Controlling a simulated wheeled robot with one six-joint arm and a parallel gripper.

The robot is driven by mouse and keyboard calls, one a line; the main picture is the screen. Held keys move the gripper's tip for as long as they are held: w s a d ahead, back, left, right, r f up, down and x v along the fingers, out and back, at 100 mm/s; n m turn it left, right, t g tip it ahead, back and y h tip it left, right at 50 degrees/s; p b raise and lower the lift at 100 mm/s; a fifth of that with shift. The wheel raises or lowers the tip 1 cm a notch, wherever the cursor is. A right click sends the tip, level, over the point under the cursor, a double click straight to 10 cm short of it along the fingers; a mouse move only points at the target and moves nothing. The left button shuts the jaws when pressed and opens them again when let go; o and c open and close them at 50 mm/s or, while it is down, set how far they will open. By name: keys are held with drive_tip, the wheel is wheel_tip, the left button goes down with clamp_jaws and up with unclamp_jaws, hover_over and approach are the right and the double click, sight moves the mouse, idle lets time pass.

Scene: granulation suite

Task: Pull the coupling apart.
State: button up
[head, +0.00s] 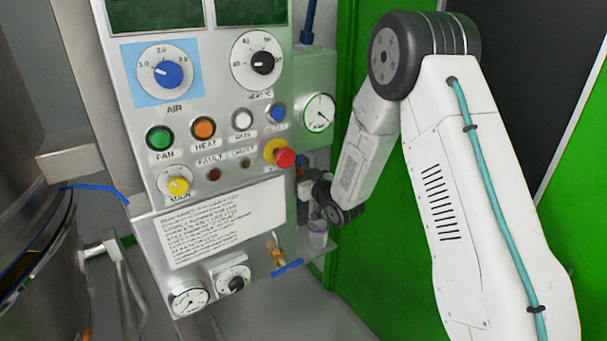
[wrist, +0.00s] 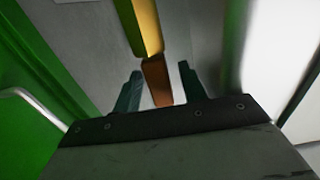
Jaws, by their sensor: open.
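In the wrist view, a yellow bar-like piece (wrist: 148,28) meets a brown-orange piece (wrist: 157,82) end to end. They look like the two parts of the coupling, with no clear gap between them. My gripper (wrist: 160,72) is open, with one dark finger on each side of the brown piece. I cannot tell whether either finger touches it. In the head view, my gripper (head: 325,198) is beside the right edge of the control panel. The panel and my own wrist hide most of the coupling there.
The control panel (head: 240,222) has knobs, lamps and a red stop button (head: 285,158) close to my gripper. A gauge (head: 319,112) sits just above. A brass valve with a blue handle (head: 287,268) juts out lower down. A steel vessel (head: 35,230) stands left; a green wall (head: 362,250) is behind.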

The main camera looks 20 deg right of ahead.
sight(300, 167)
clamp_jaws()
drive_tip(key=shift+d+r, duration=0.1)
drive_tip(key=shift+r, duration=2.15)
unclamp_jaws()
drive_tip(key=shift+d+r, duration=0.1)
drive_tip(key=v, duration=0.7)
drive_tip(key=shift+s, duration=0.35)
